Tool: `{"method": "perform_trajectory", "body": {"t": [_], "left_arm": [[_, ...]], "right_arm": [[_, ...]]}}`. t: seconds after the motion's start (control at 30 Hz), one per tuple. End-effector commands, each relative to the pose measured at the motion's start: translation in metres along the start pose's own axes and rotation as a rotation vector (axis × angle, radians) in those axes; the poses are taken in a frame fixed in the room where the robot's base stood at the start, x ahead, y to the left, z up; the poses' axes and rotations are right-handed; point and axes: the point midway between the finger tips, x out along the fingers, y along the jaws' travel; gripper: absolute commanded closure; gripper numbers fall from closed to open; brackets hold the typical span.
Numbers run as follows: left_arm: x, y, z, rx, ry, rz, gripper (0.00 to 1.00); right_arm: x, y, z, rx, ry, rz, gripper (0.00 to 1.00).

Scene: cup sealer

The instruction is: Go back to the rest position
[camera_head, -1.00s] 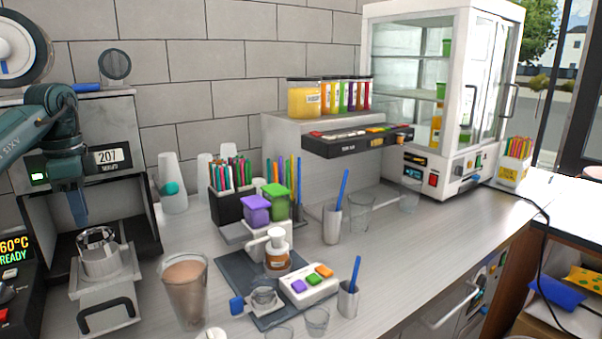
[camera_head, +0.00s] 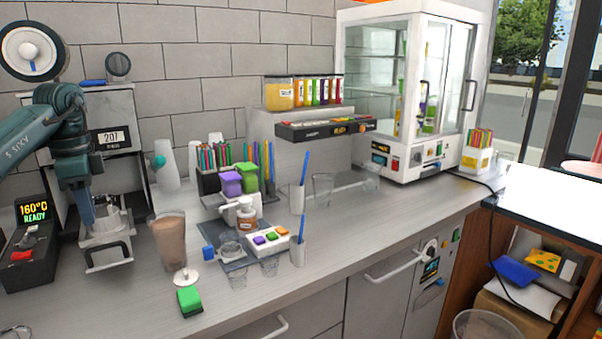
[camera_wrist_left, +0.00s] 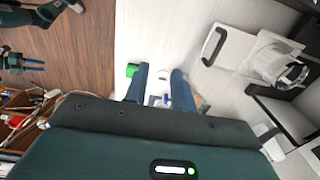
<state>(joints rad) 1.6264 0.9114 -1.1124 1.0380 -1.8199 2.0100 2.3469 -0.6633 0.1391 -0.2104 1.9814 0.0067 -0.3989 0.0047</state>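My left gripper (camera_head: 86,212) hangs in front of the cup sealer (camera_head: 118,137), its fingers pointing down at the left of the sealer's tray in the head view. In the left wrist view the two blue fingers (camera_wrist_left: 160,84) are spread apart with nothing held between them. A clear cup (camera_head: 101,226) sits in the sealer's holder; it also shows in the left wrist view (camera_wrist_left: 284,67), to the right of the fingers. A dark jointed part with a blue-grey end (camera_wrist_left: 24,64) shows at the left of the wrist view, possibly my right gripper; its finger state is unclear.
A filled brown cup (camera_head: 169,240) stands right of the sealer, with a green block (camera_head: 189,300) near the counter edge. A heater box reading 160°C (camera_head: 31,250) stands left. Pen holders, tubs and glasses crowd the middle. A glass cabinet (camera_head: 410,95) stands behind. The front right counter is clear.

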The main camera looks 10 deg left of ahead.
Motion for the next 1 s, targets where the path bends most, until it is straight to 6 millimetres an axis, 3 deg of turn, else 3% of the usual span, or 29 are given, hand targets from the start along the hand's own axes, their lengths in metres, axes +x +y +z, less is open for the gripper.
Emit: {"method": "perform_trajectory", "body": {"t": [0.03,0.17,0.33,0.47,0.6,0.7,0.8,0.9,1.0], "left_arm": [[0.006,0.002,-0.006,0.024,0.007,0.005,0.74],[0.05,0.02,-0.064,0.266,0.132,0.044,0.74],[0.107,0.065,-0.138,0.561,0.357,0.104,0.74],[0.15,0.125,-0.199,0.779,0.629,0.156,0.74],[0.181,0.206,-0.257,0.91,1.029,0.181,0.74],[0.187,0.253,-0.282,0.887,1.315,0.15,0.74],[0.189,0.285,-0.296,0.764,1.557,0.08,0.74],[0.193,0.299,-0.298,0.56,1.722,-0.023,0.74],[0.207,0.3,-0.289,0.309,1.785,-0.141,0.74]], "right_arm": [[0.0,0.0,0.001,-0.001,-0.001,0.0,0.64],[-0.001,0.001,0.003,-0.003,-0.006,0.0,0.64],[0.0,0.001,0.0,-0.002,0.001,0.0,0.64],[0.003,0.0,-0.006,-0.001,0.013,0.001,0.64],[0.003,0.0,-0.006,-0.001,0.013,0.001,0.64],[0.003,0.0,-0.006,-0.001,0.013,0.001,0.64],[0.002,0.0,-0.006,0.0,0.012,0.0,0.64],[0.002,0.0,-0.004,0.0,0.009,0.0,0.64],[0.001,-0.001,-0.002,0.001,0.005,0.0,0.64]]}}
